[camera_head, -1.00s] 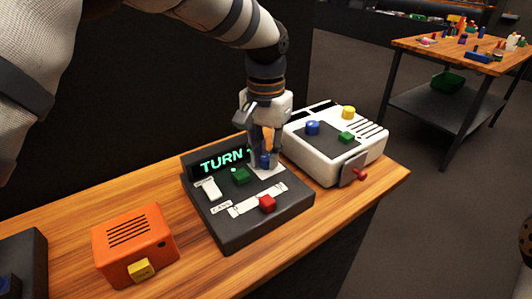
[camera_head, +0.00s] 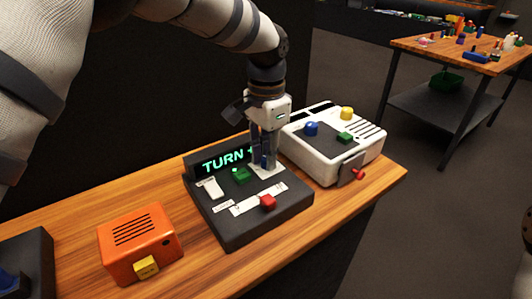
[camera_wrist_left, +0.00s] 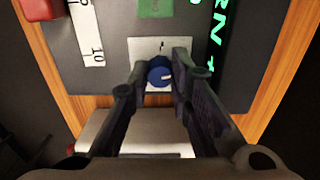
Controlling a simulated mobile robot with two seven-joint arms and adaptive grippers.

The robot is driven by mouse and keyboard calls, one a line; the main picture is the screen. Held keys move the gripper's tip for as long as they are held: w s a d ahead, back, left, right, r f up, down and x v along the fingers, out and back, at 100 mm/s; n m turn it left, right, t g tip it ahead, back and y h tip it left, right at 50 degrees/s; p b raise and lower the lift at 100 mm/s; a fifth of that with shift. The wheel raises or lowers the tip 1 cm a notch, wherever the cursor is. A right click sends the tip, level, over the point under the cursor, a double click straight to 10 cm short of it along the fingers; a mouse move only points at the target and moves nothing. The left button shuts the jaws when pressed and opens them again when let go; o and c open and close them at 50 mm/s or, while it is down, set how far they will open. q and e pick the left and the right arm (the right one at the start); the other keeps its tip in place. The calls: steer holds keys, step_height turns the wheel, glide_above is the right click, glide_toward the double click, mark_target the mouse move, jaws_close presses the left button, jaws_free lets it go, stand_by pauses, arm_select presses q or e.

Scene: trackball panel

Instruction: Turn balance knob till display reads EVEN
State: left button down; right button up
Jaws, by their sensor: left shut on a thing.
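The dark panel (camera_head: 235,222) lies on the wooden table. Its display (camera_head: 222,161) shows green letters reading "TURN" and a mark partly hidden by my gripper. My left gripper (camera_head: 264,162) points down at the panel's right back part. In the left wrist view its fingers (camera_wrist_left: 160,78) are shut on a blue knob (camera_wrist_left: 159,71) that sits on a white plate (camera_wrist_left: 150,48). The knob is mostly hidden in the head view. My right gripper is not in view.
A white box (camera_head: 333,152) with blue, yellow and green knobs and a red side handle stands close right of the panel. An orange box (camera_head: 139,243) with a yellow knob stands to the left. A second table (camera_head: 420,45) with small objects is far right.

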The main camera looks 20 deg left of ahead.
arm_select(q)
steer(key=shift+m, duration=1)
steer(key=c, duration=1.7)
jaws_free()
step_height(320, 180, up, 12)
steer(key=shift+r, duration=0.1)
